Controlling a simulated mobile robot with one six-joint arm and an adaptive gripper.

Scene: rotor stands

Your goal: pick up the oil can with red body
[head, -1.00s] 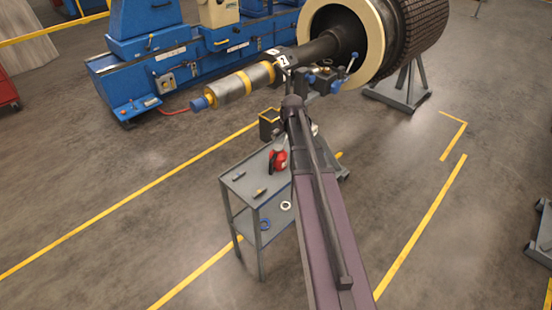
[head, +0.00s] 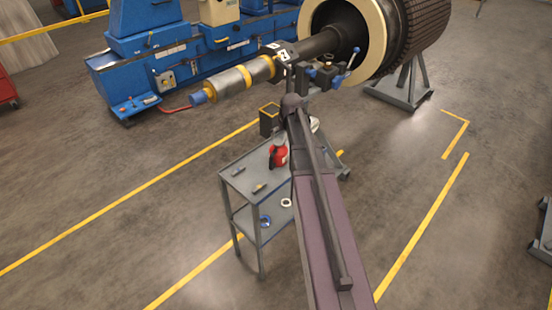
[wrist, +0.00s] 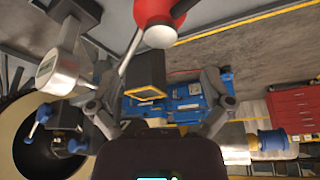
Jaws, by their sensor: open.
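The oil can with red body (head: 278,156) stands on the top shelf of the grey cart (head: 236,172), just left of my arm. In the wrist view the red can (wrist: 150,10) is cut off by the top edge, with its pale top and thin spout showing. My gripper (wrist: 160,92) is open and empty, its fingers spread left and right below the can in that picture, apart from it. My arm hides part of the cart.
The large rotor shaft (head: 325,42) and blue machine (head: 180,65) lie beyond. Small items lie on the cart's left side.

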